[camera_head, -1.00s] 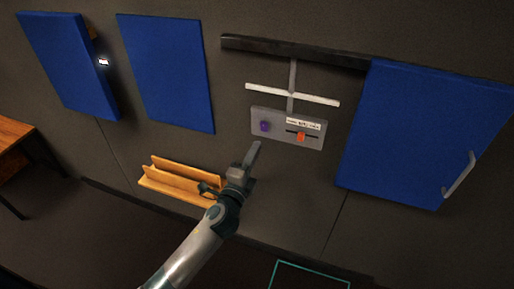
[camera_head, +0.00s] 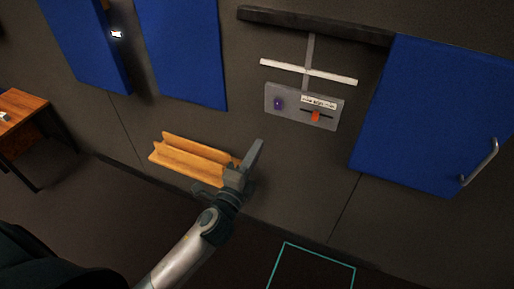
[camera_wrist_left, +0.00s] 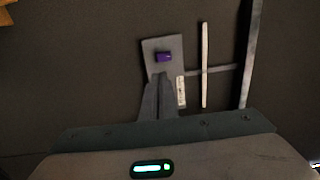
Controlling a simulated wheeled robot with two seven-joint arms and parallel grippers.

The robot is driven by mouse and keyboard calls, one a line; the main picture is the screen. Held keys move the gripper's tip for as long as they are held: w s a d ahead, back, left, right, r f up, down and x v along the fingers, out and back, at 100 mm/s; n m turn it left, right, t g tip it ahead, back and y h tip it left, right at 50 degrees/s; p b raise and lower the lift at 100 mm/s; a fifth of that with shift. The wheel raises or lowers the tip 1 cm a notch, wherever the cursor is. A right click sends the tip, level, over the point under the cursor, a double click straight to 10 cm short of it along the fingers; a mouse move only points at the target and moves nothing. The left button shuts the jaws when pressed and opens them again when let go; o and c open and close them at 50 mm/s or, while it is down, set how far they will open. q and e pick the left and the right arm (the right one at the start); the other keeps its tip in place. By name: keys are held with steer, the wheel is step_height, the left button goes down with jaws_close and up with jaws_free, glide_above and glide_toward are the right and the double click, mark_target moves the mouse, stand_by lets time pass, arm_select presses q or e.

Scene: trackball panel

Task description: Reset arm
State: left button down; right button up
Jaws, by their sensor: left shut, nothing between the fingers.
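My left gripper (camera_head: 257,147) is shut and empty. In the head view it is in front of the wall, below and left of the grey trackball panel (camera_head: 290,113). The panel carries a purple ball (camera_head: 278,103), a white label (camera_head: 319,102) and an orange slider knob (camera_head: 315,116). In the left wrist view the shut fingers (camera_wrist_left: 160,80) overlap the lower part of the panel (camera_wrist_left: 149,47), just below the purple ball (camera_wrist_left: 163,57). The orange knob is hidden there. My right gripper is not in view.
A wooden shelf (camera_head: 180,152) is on the wall just behind and left of my left gripper. A blue cabinet door (camera_head: 425,120) with a metal handle (camera_head: 480,163) is at the right. A white bar (camera_head: 330,76) crosses above the panel. A wooden table (camera_head: 20,112) stands far left.

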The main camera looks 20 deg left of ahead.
arm_select(q)
steer(key=shift+f, duration=0.1)
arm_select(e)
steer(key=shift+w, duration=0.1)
